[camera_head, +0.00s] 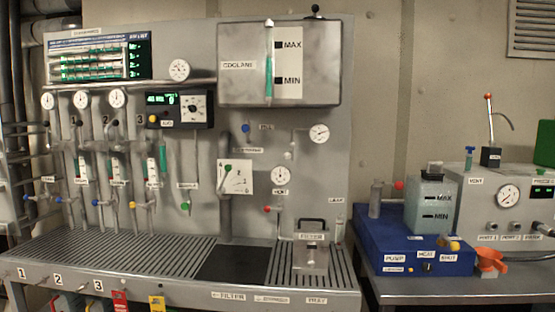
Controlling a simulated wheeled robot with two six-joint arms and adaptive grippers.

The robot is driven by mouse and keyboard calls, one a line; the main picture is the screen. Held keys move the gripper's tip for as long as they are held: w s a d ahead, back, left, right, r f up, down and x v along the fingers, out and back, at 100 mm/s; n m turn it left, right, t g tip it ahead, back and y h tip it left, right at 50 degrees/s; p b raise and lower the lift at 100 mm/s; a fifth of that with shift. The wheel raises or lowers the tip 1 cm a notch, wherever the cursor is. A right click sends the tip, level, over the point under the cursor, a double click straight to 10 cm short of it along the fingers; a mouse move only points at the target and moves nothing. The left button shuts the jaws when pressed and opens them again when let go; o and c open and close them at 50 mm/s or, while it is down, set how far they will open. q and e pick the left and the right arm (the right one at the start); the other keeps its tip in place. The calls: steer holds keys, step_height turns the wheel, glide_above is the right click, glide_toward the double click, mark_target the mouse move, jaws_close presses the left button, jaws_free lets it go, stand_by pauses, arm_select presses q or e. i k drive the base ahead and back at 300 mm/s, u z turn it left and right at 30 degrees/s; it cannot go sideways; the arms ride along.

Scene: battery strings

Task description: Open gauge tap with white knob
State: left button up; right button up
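A small white knob (288,155) sits on the thin pipe below and left of a round gauge (319,132), on the right part of the grey metal panel. I take it to be the gauge tap's knob; it is too small to tell whether the tap is open or shut. Neither of my grippers shows in the head view.
Other taps near it have a blue knob (245,128), a green knob (228,168) and a red knob (267,209). The coolant tank (240,85) is above. A filter box (311,258) stands on the slatted bench below. A blue unit (400,240) stands at right.

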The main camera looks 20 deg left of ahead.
mark_target(287, 155)
steer(key=z, duration=0.65)
steer(key=i, duration=1.7)
steer(key=u, duration=0.4)
